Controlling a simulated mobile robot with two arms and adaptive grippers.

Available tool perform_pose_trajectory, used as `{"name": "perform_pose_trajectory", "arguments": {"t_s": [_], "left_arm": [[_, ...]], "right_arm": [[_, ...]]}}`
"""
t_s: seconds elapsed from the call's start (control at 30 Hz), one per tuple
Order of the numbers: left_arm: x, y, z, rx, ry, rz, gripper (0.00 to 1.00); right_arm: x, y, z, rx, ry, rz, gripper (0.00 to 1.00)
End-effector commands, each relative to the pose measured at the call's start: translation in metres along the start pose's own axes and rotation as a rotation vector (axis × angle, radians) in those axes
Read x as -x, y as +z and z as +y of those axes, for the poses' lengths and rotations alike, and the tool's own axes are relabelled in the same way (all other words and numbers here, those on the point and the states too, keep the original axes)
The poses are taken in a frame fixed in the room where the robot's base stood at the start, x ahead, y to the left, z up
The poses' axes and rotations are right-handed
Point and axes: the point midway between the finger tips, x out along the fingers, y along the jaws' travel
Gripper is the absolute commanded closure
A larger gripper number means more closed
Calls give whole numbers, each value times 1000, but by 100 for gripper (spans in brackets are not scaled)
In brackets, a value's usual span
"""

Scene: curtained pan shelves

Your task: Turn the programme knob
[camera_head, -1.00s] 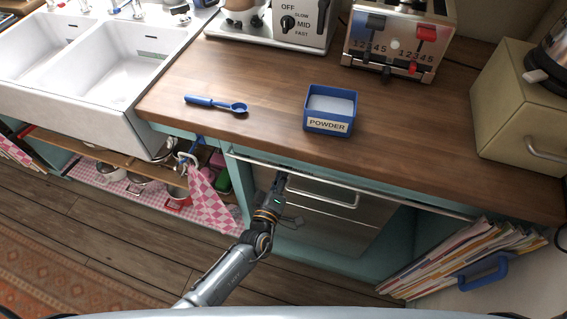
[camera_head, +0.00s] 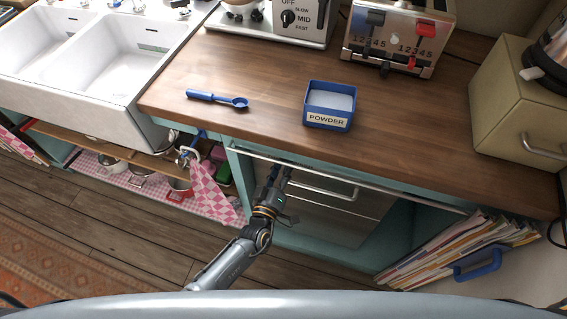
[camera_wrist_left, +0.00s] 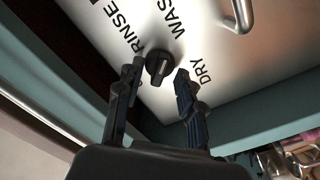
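The programme knob (camera_wrist_left: 158,66) is a small dark round knob with a raised grip on a metal panel (camera_wrist_left: 215,62). The panel carries the printed words RINSE, WASH and DRY around the knob. My left gripper (camera_wrist_left: 159,72) is open, with one fingertip on each side of the knob. I cannot tell whether either finger touches it. In the head view my left gripper (camera_head: 284,170) is at the appliance front just under the counter edge, and the knob is hidden there. My right gripper is not in view.
A bar handle (camera_head: 325,190) crosses the appliance front right of the gripper. A checked cloth (camera_head: 208,190) hangs to its left. Above, the wooden counter (camera_head: 240,65) holds a blue powder box (camera_head: 329,121) and a blue scoop (camera_head: 215,98). Papers (camera_head: 440,255) stand at right.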

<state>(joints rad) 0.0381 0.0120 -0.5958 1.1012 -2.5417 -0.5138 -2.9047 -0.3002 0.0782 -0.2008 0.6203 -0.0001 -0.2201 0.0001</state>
Motion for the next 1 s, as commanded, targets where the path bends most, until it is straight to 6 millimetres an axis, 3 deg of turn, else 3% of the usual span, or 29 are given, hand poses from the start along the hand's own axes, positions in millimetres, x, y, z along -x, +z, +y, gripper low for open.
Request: {"name": "perform_pose_trajectory", "arguments": {"t_s": [0.57,1.0], "left_arm": [[11,0,0,1,0,-1,62],[52,-1,0,0,-1,-2,62]], "right_arm": [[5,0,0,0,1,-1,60],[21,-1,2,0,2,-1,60]]}}
